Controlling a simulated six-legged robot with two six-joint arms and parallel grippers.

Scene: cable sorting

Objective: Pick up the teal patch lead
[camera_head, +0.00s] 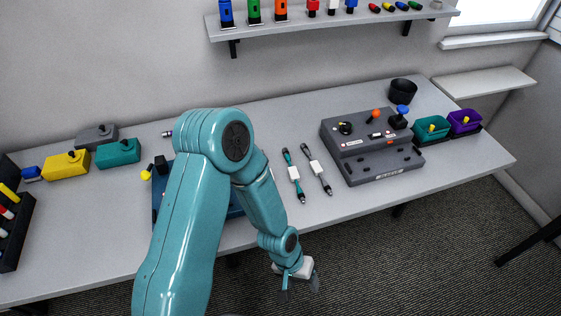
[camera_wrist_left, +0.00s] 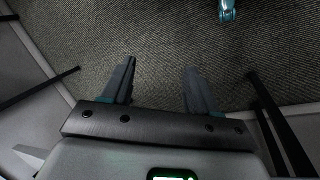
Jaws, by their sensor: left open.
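The teal patch lead (camera_head: 287,160) lies on the table right of my left arm, with a white label (camera_head: 294,173) around its middle. A similar grey lead (camera_head: 318,171) with a white label lies beside it, to the right. My left gripper (camera_head: 298,283) is in front of the table's front edge, over the floor, apart from both leads. In the left wrist view its two fingers (camera_wrist_left: 158,85) are spread with only carpet between them. My right gripper does not show.
A grey console (camera_head: 384,171) with knobs stands right of the leads. Teal (camera_head: 420,133) and purple (camera_head: 455,127) bins stand farther right. A blue item (camera_head: 156,209) is partly hidden behind my left arm. Yellow (camera_head: 66,168) and teal (camera_head: 118,156) boxes are at the left. The table front beside the leads is clear.

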